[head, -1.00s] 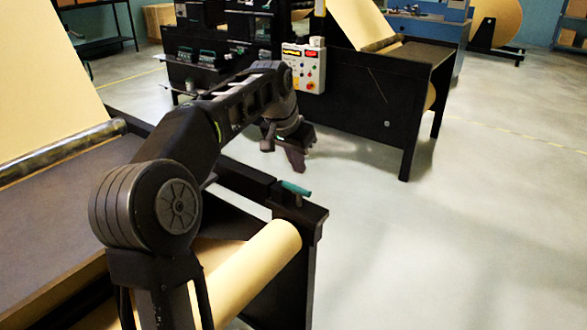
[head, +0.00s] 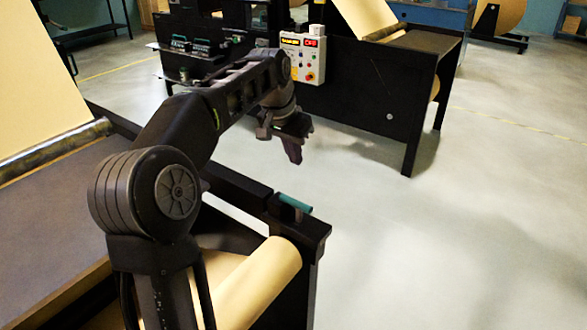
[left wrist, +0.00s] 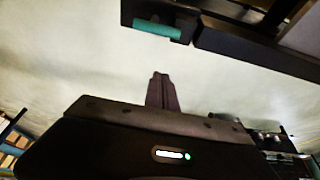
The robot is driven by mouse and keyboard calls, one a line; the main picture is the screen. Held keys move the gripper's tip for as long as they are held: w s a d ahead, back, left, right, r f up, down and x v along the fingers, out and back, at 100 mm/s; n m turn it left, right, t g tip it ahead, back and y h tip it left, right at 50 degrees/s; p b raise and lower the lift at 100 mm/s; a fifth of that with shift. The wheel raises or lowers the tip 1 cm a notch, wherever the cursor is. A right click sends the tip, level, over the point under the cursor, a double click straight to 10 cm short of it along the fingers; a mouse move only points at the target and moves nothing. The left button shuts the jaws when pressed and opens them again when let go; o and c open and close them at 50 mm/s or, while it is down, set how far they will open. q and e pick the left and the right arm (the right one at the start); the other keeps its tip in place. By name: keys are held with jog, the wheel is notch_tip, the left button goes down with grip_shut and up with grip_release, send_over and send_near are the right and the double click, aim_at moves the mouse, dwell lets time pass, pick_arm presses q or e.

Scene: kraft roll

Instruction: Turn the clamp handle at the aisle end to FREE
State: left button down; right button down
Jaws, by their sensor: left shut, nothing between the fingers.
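The clamp handle (head: 295,203) is a small teal bar on top of the black frame's end, above the kraft roll (head: 258,285). It also shows in the left wrist view (left wrist: 157,28) near the top, apart from my fingers. My left gripper (head: 294,152) is shut and empty, fingers pointing down, above and beyond the handle in the head view. In the left wrist view its closed fingers (left wrist: 161,92) are over pale floor. Any FREE marking is too small to read. My right gripper is not in view.
The black frame (head: 315,236) carries the roll at the aisle end. A second black machine (head: 370,105) with a control box (head: 303,56) stands farther back. The pale floor (head: 460,230) to the right is clear.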

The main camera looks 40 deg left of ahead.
pick_arm(q)
jog(key=f, duration=0.3)
jog(key=f+p, duration=0.1)
jog(key=f, duration=0.5)
jog(key=shift+s+f+p, duration=0.15)
jog(key=shift+s+p, duration=0.1)
jog(key=shift+p, duration=0.15)
jog(key=shift+s+f, duration=0.1)
jog(key=shift+f, duration=0.05)
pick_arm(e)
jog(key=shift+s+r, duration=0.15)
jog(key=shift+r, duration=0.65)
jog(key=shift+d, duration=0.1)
pick_arm(q)
jog(key=shift+d, duration=0.15)
